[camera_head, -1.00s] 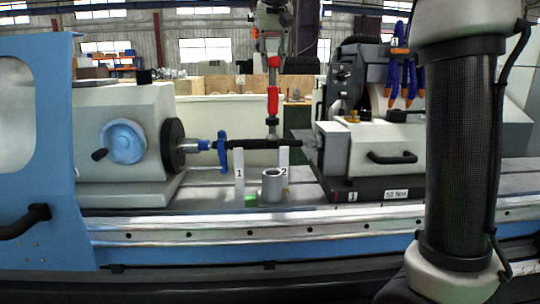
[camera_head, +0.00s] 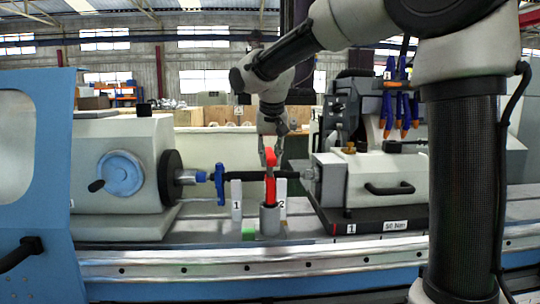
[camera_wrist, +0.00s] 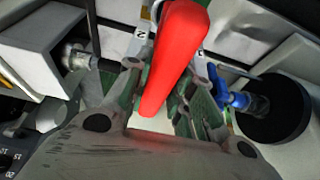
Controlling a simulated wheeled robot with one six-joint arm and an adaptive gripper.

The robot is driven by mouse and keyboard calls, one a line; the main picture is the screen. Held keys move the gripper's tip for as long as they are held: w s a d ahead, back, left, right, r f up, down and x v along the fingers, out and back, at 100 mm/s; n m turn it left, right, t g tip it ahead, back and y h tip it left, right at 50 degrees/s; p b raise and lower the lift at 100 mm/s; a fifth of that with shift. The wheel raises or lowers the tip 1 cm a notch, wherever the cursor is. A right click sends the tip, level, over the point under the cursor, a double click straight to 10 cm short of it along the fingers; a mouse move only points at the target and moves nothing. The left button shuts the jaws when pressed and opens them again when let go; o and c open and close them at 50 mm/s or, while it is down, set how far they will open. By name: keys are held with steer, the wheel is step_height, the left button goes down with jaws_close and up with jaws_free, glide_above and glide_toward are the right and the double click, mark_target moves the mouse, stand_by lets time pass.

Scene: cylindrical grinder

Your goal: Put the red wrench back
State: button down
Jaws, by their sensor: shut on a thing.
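The red wrench (camera_head: 270,180) stands upright in front of the shaft (camera_head: 250,175). My gripper (camera_head: 270,152) is shut on its upper part, reaching down from above. The wrench's lower end is at the mouth of the grey cylindrical holder (camera_head: 269,221) and is hidden there; I cannot tell how deep it sits. In the wrist view the red wrench (camera_wrist: 173,60) runs between the two fingers of my gripper (camera_wrist: 170,95), and the holder is not clearly visible.
White plates marked 1 (camera_head: 236,201) and 2 (camera_head: 282,199) stand close behind the holder. A green block (camera_head: 248,233) lies to its left. A blue clamp (camera_head: 220,184) is on the shaft's left. The tailstock (camera_head: 370,182) stands to the right.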

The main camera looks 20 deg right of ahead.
steer(key=c, duration=1.2)
jaws_free()
steer(key=shift+f, duration=0.1)
steer(key=shift+c, duration=0.2)
steer(key=d+v, duration=0.1)
steer(key=v, duration=1.1)
steer(key=s+d+f+n, duration=0.1)
steer(key=s+d+f, duration=0.35)
steer(key=s, duration=0.25)
steer(key=s+d+f, duration=0.3)
steer(key=s+d, duration=0.3)
steer(key=s, duration=0.1)
steer(key=s+d+f+n, duration=0.1)
steer(key=s+d+f, duration=0.3)
steer(key=s+f, duration=0.7)
steer(key=shift+s+f+y, duration=0.25)
steer(key=shift+s+y, duration=0.15)
steer(key=shift+s, duration=0.25)
steer(key=shift+d, duration=0.1)
